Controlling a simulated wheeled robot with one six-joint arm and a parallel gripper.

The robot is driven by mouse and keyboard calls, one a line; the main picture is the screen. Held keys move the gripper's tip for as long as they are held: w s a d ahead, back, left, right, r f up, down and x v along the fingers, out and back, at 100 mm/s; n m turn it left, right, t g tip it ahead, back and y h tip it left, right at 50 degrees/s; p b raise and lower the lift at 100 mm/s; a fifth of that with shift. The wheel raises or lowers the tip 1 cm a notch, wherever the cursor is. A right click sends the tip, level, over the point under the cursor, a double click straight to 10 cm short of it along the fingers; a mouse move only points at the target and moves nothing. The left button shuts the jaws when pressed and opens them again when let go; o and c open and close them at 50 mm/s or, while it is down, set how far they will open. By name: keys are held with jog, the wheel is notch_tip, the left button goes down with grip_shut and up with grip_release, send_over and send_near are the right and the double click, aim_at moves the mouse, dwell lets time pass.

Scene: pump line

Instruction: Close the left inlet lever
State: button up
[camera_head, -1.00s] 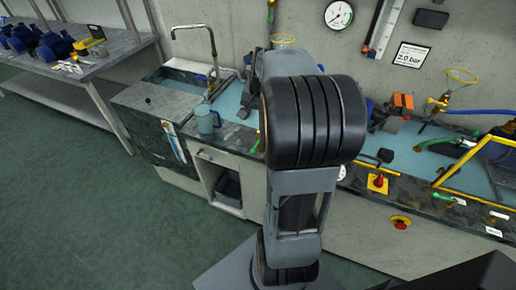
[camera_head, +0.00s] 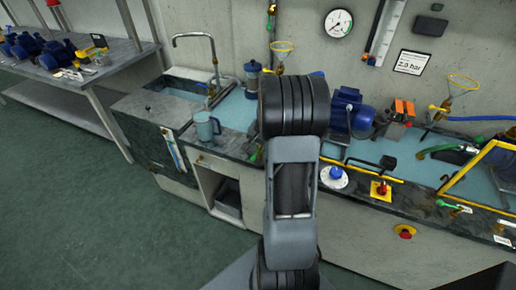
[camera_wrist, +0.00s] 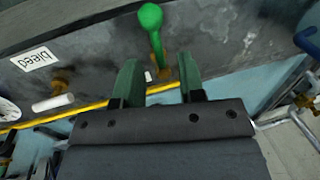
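A green lever with a rounded end (camera_wrist: 151,18) shows in the wrist view above my gripper. Its stem runs down to a brass fitting (camera_wrist: 163,74) on the dark bench edge. My gripper (camera_wrist: 159,76) is open, its two green fingers on either side of the stem's lower end. I cannot tell whether either finger touches it. In the head view a green lever (camera_head: 256,153) shows at the bench front, just left of my arm; it looks like the left inlet lever. My arm hides the gripper there.
An upside-down "bleed" label (camera_wrist: 35,58) and a white lever (camera_wrist: 53,102) sit left of the fingers. The bench also holds a jug (camera_head: 206,127), a blue pump (camera_head: 350,112), a red knob (camera_head: 381,189) and a yellow frame (camera_head: 478,168). The floor at left is clear.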

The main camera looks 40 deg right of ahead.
jog(key=shift+w+f, duration=0.1)
jog(key=shift+f, duration=0.45)
jog(key=shift+c, duration=0.2)
grip_shut()
